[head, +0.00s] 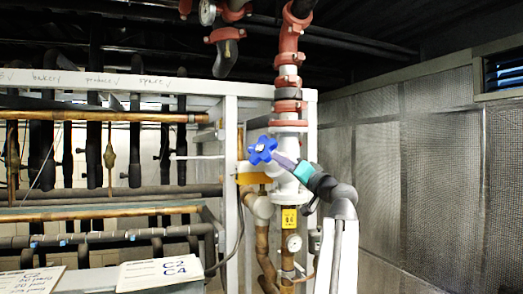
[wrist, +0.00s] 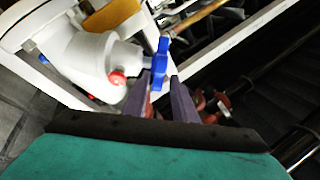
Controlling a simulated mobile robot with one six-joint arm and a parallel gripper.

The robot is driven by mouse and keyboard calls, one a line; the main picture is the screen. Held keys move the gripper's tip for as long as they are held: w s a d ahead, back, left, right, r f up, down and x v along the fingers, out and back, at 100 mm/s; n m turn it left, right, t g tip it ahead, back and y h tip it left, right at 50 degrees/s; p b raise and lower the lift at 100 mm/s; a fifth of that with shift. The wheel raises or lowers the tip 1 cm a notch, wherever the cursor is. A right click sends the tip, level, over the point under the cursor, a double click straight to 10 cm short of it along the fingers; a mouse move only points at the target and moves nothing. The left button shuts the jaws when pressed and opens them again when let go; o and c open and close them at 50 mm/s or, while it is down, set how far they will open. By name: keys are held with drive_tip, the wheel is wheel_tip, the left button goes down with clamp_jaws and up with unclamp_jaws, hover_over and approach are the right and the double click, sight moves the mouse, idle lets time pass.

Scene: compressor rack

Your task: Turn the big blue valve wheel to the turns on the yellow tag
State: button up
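The big blue valve wheel (head: 262,149) is a lobed handle at the left side of a white valve body on the vertical pipe. In the wrist view the wheel (wrist: 161,58) is nearly edge-on. My gripper (head: 276,157) reaches it from the right. Its two purple-grey fingers (wrist: 163,78) are apart, with part of the wheel's rim at or between their tips. The rim lies close to the left finger, and a gap shows on the right; contact is unclear. The yellow tag (head: 289,218) hangs below the valve; its dark marks are too small to read surely.
The white valve body (wrist: 92,62) has a red round part beside the wheel. A pressure gauge (head: 294,243) sits below the tag. A white rack frame (head: 230,125) with several pipes stands left. A paper label (head: 160,273) lies at front left. Mesh-covered wall panels (head: 435,150) stand right.

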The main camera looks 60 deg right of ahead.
sight(262, 150)
drive_tip(key=p+x, duration=0.4)
drive_tip(key=x, duration=0.8)
clamp_jaws()
drive_tip(key=shift+d+r, duration=0.1)
